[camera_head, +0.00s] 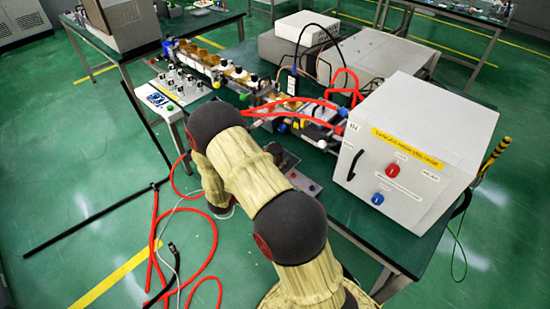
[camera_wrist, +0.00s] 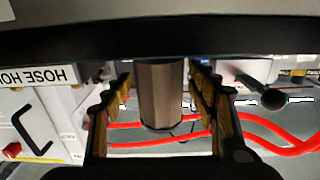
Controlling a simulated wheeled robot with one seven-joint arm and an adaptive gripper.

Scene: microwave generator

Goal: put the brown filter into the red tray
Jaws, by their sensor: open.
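A brown cylinder (camera_wrist: 160,92), which looks like the brown filter, stands out between the two fingers of my gripper (camera_wrist: 160,80) in the wrist view. The fingers are open, with a visible gap on each side of the cylinder. Its upper end in that picture meets a dark bar. In the head view my arm's padded links cover my gripper and the filter. I cannot pick out the red tray for certain in either view.
A white cabinet (camera_head: 415,140) with a black handle stands right of my arm on the green table (camera_head: 407,247). Red hoses (camera_head: 300,105) cross the bench behind my arm. Cables lie on the floor.

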